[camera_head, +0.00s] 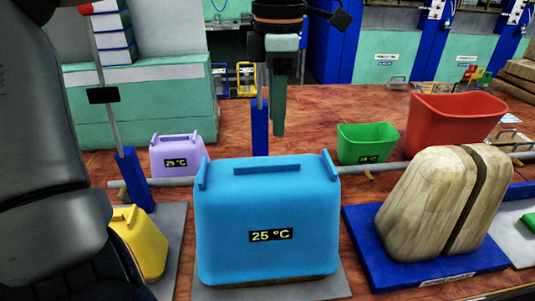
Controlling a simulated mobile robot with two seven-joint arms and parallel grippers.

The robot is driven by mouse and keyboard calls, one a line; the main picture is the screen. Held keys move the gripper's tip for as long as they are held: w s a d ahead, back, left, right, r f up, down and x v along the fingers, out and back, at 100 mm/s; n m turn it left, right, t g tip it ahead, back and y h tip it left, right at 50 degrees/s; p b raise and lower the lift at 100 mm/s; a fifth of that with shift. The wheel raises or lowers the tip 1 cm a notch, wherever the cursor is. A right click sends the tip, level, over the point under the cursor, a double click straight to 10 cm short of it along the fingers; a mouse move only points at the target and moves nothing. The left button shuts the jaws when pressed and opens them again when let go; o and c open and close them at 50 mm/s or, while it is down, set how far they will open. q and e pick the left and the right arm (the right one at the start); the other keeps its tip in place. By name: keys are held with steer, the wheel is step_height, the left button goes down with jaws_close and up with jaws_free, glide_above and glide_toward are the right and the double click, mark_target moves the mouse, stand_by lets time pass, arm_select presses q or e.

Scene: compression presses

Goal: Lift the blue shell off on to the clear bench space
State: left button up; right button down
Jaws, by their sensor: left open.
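The blue shell (268,220) stands upright in the near middle, with a "25 °C" label on its front and raised ridges on top. A thin wooden edge shows beneath it, above a grey plate (330,284). My left gripper (278,130) hangs fingers down behind and above the shell in the picture, apart from it and empty. It is seen nearly edge on, so the gap between its fingers is hard to see. My right gripper is not in view.
A wooden mould (425,205) stands on a blue base at right. Yellow (145,243) and purple (178,155) shells are at left. Green (367,142) and red (450,122) tubs stand behind right. Blue posts (260,127) and a grey rail (385,166) run behind. Brown bench shows between them.

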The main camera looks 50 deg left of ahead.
mark_target(274, 164)
arm_select(q)
step_height(274, 164, down, 8)
steer(key=shift+s+a+f, duration=0.15)
jaws_close()
stand_by(0.6)
stand_by(1.1)
